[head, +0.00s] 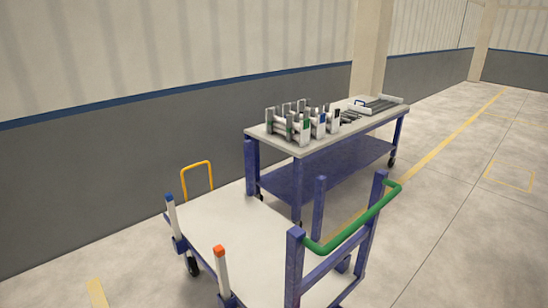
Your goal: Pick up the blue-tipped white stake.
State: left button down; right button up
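A white stake with a blue tip (173,219) stands upright at the left edge of a flat cart, close to its corner. Its lower end meets the cart's blue frame. A second white stake, with an orange tip (221,271), stands upright at the cart's near edge. Neither of my grippers shows in the head view, and nothing is touching the stakes.
The cart has a bare white deck (225,228), a green handle (360,222) and a yellow hoop (197,176) at its far side. Behind it, a blue-legged table (300,150) carries racks (300,122) and a tray (378,104). Open floor lies right.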

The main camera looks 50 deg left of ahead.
aim_at(169, 200)
jog(key=u, duration=2.25)
jog(key=i+j+z, duration=0.1)
jog(key=z, duration=0.3)
jog(key=i+j+z, duration=0.1)
jog(key=z, duration=0.3)
jog(key=i+j+z, duration=0.15)
jog(key=z, duration=0.2)
